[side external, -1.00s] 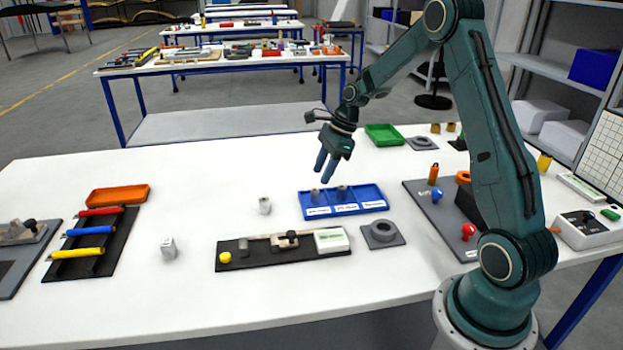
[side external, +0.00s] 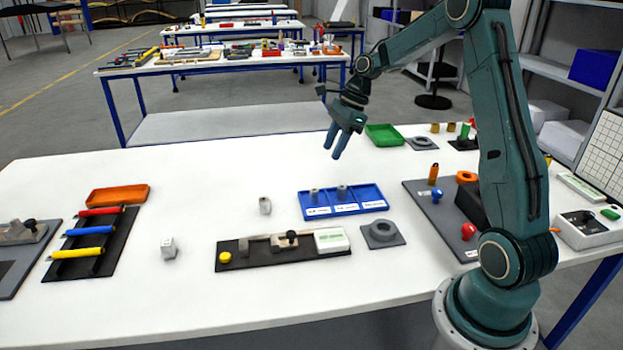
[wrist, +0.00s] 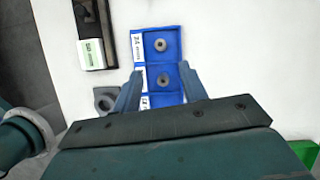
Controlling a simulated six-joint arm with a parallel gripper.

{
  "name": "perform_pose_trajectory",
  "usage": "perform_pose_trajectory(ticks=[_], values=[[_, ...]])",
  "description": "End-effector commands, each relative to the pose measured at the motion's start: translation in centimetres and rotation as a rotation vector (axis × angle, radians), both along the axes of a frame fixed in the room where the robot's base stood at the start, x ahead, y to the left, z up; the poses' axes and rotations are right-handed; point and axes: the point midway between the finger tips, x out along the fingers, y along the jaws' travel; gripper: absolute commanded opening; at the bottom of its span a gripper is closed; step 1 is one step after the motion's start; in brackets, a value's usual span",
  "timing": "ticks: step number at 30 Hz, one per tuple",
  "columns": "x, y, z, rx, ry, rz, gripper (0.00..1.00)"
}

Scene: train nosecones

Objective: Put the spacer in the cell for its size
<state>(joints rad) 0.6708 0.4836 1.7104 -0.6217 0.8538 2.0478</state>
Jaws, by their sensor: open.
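A blue tray (side external: 359,208) with labelled cells sits mid-table. A grey spacer (side external: 314,195) stands in its left cell and another (side external: 342,191) in its middle cell; the right cell looks empty. Both show as round, holed pieces in the wrist view, one in the upper cell (wrist: 160,45) and one in the cell below (wrist: 163,81). A loose grey spacer (side external: 265,205) stands on the bare table left of the tray. My gripper (side external: 333,152) is open and empty, in the air above and behind the tray. Its fingers (wrist: 162,75) frame the tray from above in the wrist view.
A black fixture board (side external: 262,253) lies in front of the tray, a grey plate with a ring (side external: 382,234) at its right front. A grey block (side external: 168,248) is at left. A green bin (side external: 385,134) is behind; a dark board with knobs (side external: 440,210) is at right.

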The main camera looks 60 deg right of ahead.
Motion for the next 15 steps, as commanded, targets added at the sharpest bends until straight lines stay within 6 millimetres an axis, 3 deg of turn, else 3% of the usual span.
perform_pose_trajectory(ticks=[8, 15], values=[[-0.1, 0.3, 0.2, -0.007, -0.005, 0.015, 0.43], [-0.8, 2.7, 2.6, -0.082, -0.056, 0.164, 0.43]])
